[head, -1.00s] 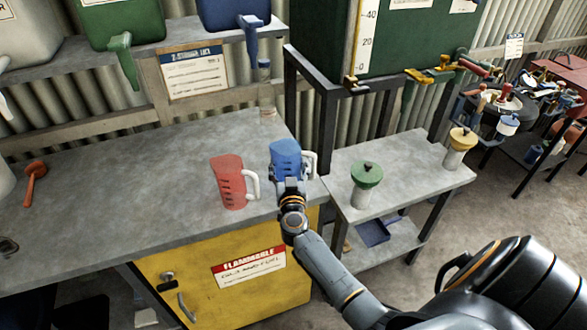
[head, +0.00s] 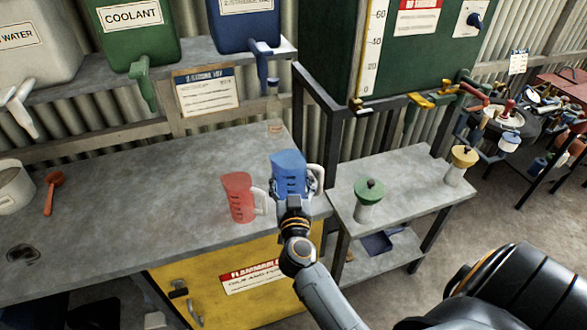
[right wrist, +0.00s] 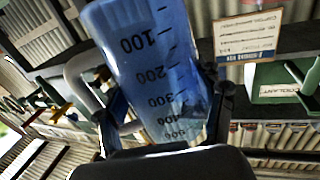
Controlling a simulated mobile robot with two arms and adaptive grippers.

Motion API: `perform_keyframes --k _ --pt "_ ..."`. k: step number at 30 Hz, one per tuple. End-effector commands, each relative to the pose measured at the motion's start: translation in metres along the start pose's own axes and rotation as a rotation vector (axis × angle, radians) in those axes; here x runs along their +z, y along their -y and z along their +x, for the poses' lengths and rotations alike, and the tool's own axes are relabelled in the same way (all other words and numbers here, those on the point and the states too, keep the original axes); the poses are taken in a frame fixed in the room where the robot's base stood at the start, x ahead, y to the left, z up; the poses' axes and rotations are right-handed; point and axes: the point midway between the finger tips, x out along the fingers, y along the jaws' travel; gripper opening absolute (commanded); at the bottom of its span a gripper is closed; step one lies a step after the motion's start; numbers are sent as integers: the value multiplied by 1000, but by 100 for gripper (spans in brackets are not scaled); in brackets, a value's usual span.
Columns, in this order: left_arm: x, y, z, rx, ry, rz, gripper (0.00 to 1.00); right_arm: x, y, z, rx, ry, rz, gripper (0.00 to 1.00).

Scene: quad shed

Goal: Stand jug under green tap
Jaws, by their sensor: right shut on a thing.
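My right gripper (head: 290,196) is shut on the blue jug (head: 287,168), at the right end of the grey bench. The right wrist view shows the blue jug (right wrist: 160,75) between the fingers, with printed volume marks and its pale handle on the left. I cannot tell whether its base touches the bench. The red jug (head: 238,198) stands just left of it. The green tap (head: 143,88) hangs from the green coolant container (head: 135,45) on the shelf, further back and left. The green tap also shows in the right wrist view (right wrist: 300,75). My left gripper is out of view.
A blue tap (head: 262,62) and a white tap (head: 22,112) flank the green one. A clear bottle (head: 274,108) stands at the back of the bench. A red scoop (head: 53,188) and a pale bucket (head: 12,188) are at left. The bench middle is clear.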

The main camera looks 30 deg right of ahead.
Motion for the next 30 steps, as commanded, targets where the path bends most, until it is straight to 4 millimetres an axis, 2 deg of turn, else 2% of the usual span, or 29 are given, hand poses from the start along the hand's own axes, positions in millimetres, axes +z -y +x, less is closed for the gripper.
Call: perform_keyframes --k 1,6,14,17,20,24,30 --pt "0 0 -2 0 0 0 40 -5 2 -11 0 1 1 36" --pt "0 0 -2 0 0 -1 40 -15 5 -34 0 -1 0 36" --pt "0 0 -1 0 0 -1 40 -19 7 -46 -2 -2 -1 36" --pt "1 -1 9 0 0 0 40 -12 6 -54 -29 -3 -3 36" --pt "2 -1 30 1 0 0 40 3 5 -75 -99 -2 -8 36" --pt "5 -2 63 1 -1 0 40 25 12 -122 -254 1 -9 36" --pt "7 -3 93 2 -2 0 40 43 25 -185 -449 3 -5 36"
